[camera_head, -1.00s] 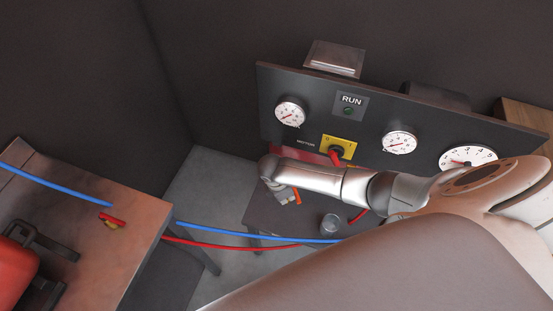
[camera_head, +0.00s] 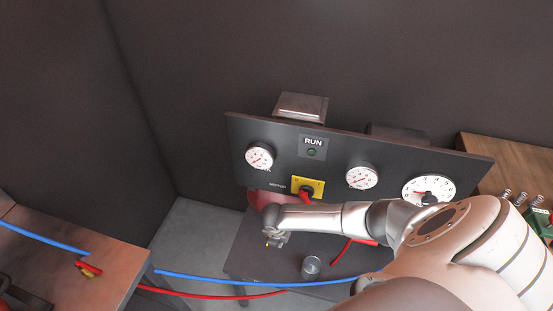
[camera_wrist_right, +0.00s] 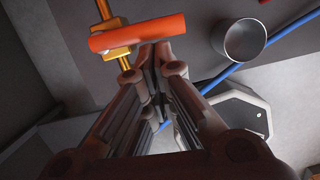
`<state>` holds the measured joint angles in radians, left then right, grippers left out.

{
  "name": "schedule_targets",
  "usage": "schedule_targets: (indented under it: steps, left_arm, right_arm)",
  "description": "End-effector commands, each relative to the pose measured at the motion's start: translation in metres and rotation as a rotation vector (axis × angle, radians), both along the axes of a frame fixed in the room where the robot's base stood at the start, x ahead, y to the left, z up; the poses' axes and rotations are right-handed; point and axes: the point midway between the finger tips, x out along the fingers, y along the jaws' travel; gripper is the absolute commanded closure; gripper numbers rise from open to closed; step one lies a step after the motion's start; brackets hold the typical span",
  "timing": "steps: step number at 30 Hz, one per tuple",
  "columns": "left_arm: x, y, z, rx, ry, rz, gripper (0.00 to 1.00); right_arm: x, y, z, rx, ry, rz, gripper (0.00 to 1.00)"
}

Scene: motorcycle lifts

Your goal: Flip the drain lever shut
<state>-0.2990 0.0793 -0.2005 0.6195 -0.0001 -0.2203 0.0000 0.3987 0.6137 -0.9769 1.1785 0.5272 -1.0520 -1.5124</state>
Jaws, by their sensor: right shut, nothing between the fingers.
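The drain lever (camera_wrist_right: 137,33) is an orange-red bar on a brass valve (camera_wrist_right: 113,50) in the right wrist view. It lies crosswise over the brass pipe, close beyond my right fingertips (camera_wrist_right: 150,75). The fingers are together and hold nothing. I cannot tell whether they touch the lever. In the head view my right gripper (camera_head: 276,239) points down over the dark table below the gauge panel. The lever is not clearly visible there, probably hidden by the gripper. My left gripper is in neither view.
A grey cup (camera_head: 311,266) stands right of my right gripper. A gauge panel (camera_head: 335,148) with a yellow-plated red motor switch (camera_head: 307,190) rises behind the arm. Blue (camera_head: 220,280) and red hoses cross in front. Another red-handled brass fitting (camera_head: 89,268) lies on the left bench.

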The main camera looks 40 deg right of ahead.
Motion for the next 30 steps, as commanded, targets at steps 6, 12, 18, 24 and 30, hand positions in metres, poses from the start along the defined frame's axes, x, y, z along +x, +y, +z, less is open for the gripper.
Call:
schedule_targets:
  steps: [6, 12, 18, 24, 30]
  left_arm:
    - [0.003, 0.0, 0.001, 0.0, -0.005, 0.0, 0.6]
    - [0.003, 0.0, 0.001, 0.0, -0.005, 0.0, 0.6]
    - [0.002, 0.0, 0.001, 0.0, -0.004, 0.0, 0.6]
    - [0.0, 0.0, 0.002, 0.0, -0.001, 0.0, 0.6]
    - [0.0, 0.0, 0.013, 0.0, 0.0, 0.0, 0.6]
  right_arm:
    - [-0.001, -0.005, 0.0, -0.001, 0.001, -0.003, 1.0]
    - [-0.001, -0.006, 0.0, -0.001, 0.001, -0.004, 1.0]
    - [-0.001, -0.006, 0.0, -0.001, 0.001, -0.004, 1.0]
    - [-0.001, -0.006, 0.0, -0.001, 0.001, -0.004, 1.0]
    - [-0.007, 0.0, 0.006, 0.001, 0.002, -0.006, 1.0]
